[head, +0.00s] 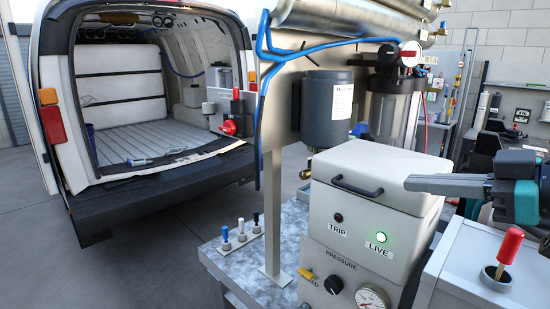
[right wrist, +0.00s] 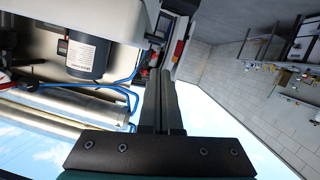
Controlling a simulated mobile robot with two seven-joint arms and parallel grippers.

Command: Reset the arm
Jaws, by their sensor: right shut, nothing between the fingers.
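My right gripper (head: 415,184) comes in from the right edge in the head view. Its fingers are shut with nothing between them and point left, in front of the upper right of the white control box (head: 340,195). The same gripper (right wrist: 161,80) shows in the right wrist view, with its two fingers together. The control box has a black handle, a TRIP label with a dark lamp (head: 338,217) and a LIVE label with a lit green lamp (head: 381,237). My left gripper is not in view.
A pressure gauge (head: 372,298) sits low on the box front. A red-handled lever (head: 509,246) stands on a white housing at right. Membrane tubes (head: 345,18), blue hoses and a grey canister (head: 327,108) are behind. A van (head: 150,190) with open rear stands left; floor there is clear.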

